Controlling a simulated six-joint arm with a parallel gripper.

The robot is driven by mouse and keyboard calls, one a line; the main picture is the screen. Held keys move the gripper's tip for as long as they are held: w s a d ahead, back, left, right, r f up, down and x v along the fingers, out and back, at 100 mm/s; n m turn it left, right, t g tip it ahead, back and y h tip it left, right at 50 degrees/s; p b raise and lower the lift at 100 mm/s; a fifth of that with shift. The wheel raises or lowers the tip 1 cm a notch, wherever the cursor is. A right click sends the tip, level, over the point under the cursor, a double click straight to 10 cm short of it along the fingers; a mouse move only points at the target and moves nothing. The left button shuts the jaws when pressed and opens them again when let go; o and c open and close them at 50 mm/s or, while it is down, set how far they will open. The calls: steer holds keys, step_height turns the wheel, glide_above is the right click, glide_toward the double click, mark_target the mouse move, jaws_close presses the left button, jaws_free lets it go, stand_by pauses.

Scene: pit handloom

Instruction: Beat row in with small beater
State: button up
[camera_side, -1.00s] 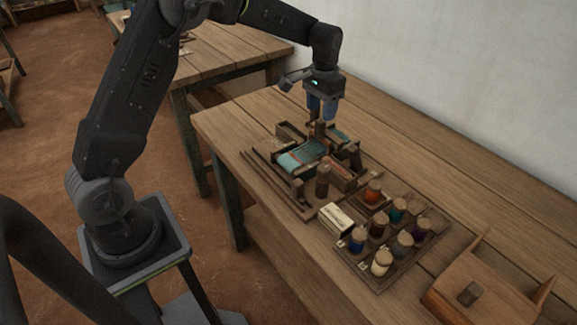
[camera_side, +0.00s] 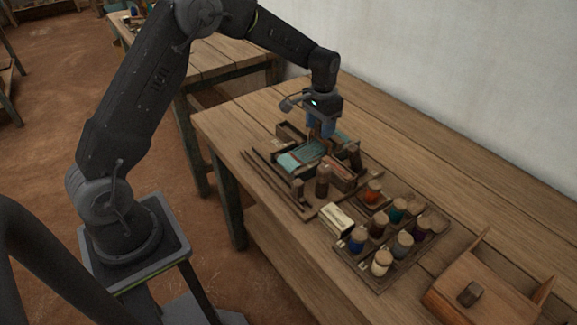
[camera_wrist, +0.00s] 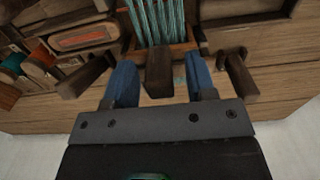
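The small loom (camera_side: 299,180) stands on the wooden table with teal threads (camera_side: 301,159) across it. The teal threads also show at the top of the wrist view (camera_wrist: 155,20). A dark wooden upright block, seemingly the small beater's handle (camera_wrist: 159,72), stands at the end of these threads. My gripper (camera_wrist: 160,84) has its two blue fingers on either side of this block, with a visible gap on each side. The gripper is open and not clamped on it. In the side view my gripper (camera_side: 321,130) is low over the loom's back end and hides the handle.
A tray (camera_side: 378,288) with several corked jars of coloured material stands in front of the loom. A pale labelled box (camera_side: 337,218) lies beside it. A wooden box (camera_side: 480,300) is at the lower right. The table (camera_side: 430,170) is clear toward the wall.

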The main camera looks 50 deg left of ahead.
steer(key=c, duration=0.7)
steer(key=shift+s, duration=4.15)
steer(key=shift+f, duration=0.1)
steer(key=shift+w+f, duration=0.1)
steer(key=shift+w, duration=3.45)
steer(key=o, duration=0.8)
steer(key=shift+w, duration=0.1)
steer(key=shift+r, duration=0.25)
